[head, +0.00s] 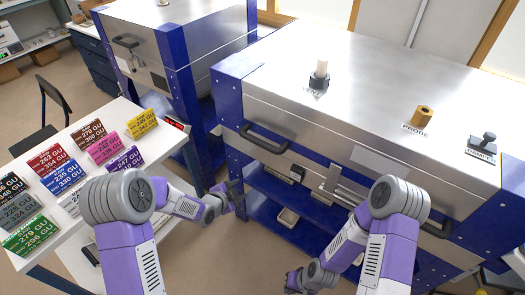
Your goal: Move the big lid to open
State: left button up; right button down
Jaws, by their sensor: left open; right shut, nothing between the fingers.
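The big kiln stands at the right with blue corner posts. Its big silver lid (350,75) lies flat, down on the body. A black handle (265,138) sticks out from the left part of the front face. A second dark handle (436,230) shows at the right of the front, partly hidden by my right arm. My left gripper (237,197) is open and empty, in front of the kiln's left front post, below the left handle and apart from it. My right gripper (293,281) is shut and empty, low in front of the kiln's lower shelf.
A smaller kiln (170,35) stands behind left. A white table (70,225) with several coloured cards is at left. Floor shows between table and kiln.

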aim_at(258, 144)
pick_arm(q)
jog(key=w+d+r+m+t+h, duration=0.1)
jog(key=w+r+m, duration=0.1)
jog(key=r+m, duration=0.1)
jog(key=w+d+r+m+t+h+b, duration=0.1)
jog(key=w+r+m, duration=0.1)
jog(key=r+m, duration=0.2)
jog(key=w+d+r+m+t+h+b, duration=0.1)
jog(key=w+d+r+m, duration=0.1)
jog(key=r, duration=0.3)
jog(key=shift+w+d+r+m, duration=0.1)
jog(key=shift+w+r+m, duration=0.15)
jog(key=shift+w+m, duration=0.35)
jog(key=shift+b+x, duration=0.5)
jog(key=shift+x, duration=2.85)
jog(key=shift+s+d, duration=0.1)
jog(key=shift+d, duration=0.05)
jog(key=shift+c, duration=0.5)
grip_shut()
